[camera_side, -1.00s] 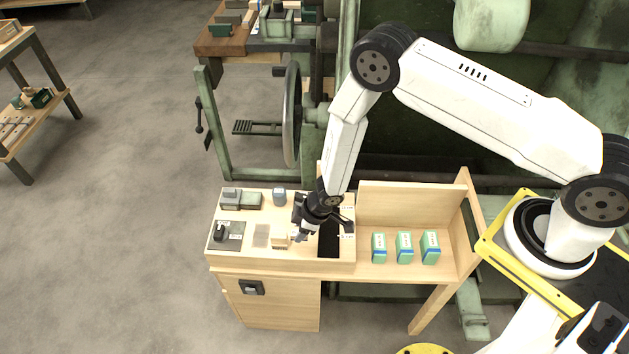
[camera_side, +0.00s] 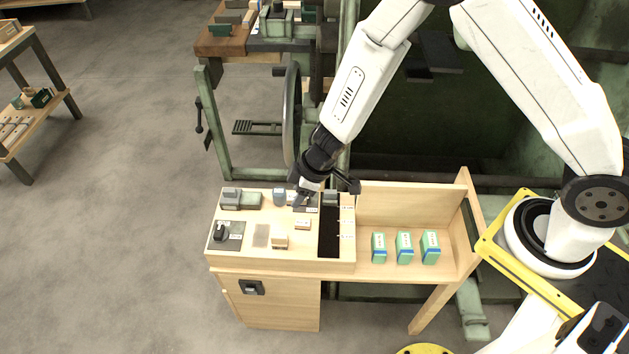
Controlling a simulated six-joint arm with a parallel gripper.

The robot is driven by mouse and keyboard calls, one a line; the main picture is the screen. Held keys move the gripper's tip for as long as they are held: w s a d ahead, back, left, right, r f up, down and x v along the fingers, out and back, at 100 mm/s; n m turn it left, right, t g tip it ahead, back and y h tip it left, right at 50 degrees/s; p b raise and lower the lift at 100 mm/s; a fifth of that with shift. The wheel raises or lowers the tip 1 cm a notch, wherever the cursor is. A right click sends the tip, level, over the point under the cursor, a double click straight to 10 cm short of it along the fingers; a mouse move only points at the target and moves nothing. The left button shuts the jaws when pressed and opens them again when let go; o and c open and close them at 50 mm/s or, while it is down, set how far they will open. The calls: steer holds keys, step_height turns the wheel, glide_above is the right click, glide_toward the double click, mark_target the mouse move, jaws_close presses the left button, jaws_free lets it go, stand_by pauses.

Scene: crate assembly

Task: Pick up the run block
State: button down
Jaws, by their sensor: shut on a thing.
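My gripper (camera_side: 301,196) is over the back of the wooden bench top (camera_side: 262,255), left of the dark slot (camera_side: 328,240). Its jaws are shut on the run block, which is small and mostly hidden by the fingers. I cannot tell whether it touches the surface below. A small labelled wooden piece (camera_side: 302,224) lies on the bench top in front of my gripper. A light wooden block (camera_side: 280,241) stands further forward and left.
Grey blocks (camera_side: 240,200) and a grey cylinder (camera_side: 279,197) stand at the back left. A plate with a black knob (camera_side: 228,236) is at front left. Several green boxes (camera_side: 404,247) stand on the right shelf, below an upright wooden back panel (camera_side: 410,205).

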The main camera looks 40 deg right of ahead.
steer(key=shift+r, duration=3.65)
steer(key=shift+f, duration=0.1)
steer(key=shift+s+d+f, duration=0.1)
steer(key=shift+s+f, duration=0.2)
steer(key=shift+f, duration=0.85)
steer(key=shift+s+d+f, duration=0.1)
steer(key=shift+s+f, duration=0.2)
steer(key=shift+f, duration=0.8)
steer(key=shift+s+d+f, duration=0.1)
steer(key=shift+s+f, duration=0.2)
steer(key=shift+f, duration=0.85)
glide_above(325, 248)
steer(key=d, duration=0.1)
step_height(325, 248, down, 14)
steer(key=shift+s+r, duration=0.2)
steer(key=shift+s, duration=0.25)
steer(key=shift+f, duration=0.2)
steer(key=shift+f, duration=3.05)
steer(key=shift+f, duration=0.1)
